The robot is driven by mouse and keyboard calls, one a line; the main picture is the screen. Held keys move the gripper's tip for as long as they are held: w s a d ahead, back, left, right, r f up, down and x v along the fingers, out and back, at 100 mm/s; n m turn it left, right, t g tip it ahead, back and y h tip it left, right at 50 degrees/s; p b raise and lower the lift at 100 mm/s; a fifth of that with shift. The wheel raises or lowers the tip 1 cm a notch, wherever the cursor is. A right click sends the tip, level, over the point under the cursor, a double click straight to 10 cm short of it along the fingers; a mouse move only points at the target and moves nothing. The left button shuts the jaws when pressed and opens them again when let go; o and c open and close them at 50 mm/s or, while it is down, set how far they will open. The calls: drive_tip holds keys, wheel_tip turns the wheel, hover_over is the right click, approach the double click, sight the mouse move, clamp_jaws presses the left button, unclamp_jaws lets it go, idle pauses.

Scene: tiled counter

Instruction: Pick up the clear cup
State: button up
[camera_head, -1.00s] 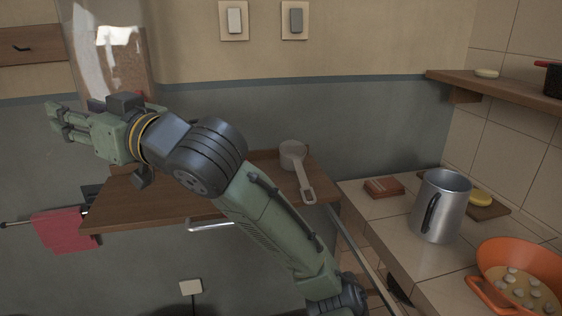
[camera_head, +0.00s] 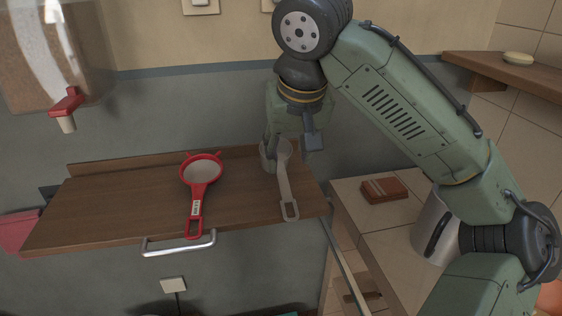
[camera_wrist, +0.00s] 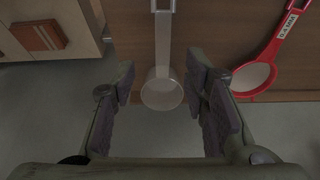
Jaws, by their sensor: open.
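The clear cup (camera_head: 284,176) is a translucent round scoop with a long flat handle. It lies at the right end of the wooden shelf, its bowl towards the wall and its handle towards the front edge. My gripper (camera_head: 276,154) points down at the bowl and partly hides it in the head view. In the wrist view, the clear cup (camera_wrist: 162,92) appears between the two spread fingers of my gripper (camera_wrist: 162,82), with a gap on each side. The gripper is open and empty. How far the fingertips are above the bowl is hard to tell.
A red strainer (camera_head: 201,172) lies left of the cup on the wooden shelf (camera_head: 110,200). A metal bar (camera_head: 180,245) runs along the shelf's front. Right of it, a tiled counter holds a red-brown block (camera_head: 384,190) and a metal pot (camera_head: 431,228), partly behind my arm.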

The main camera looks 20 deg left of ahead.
sight(283, 179)
drive_tip(key=p+x, duration=0.2)
drive_tip(key=x, duration=0.5)
drive_tip(key=shift+w+a+f, duration=0.15)
drive_tip(key=shift+a+f, duration=0.15)
drive_tip(key=shift+f, duration=0.05)
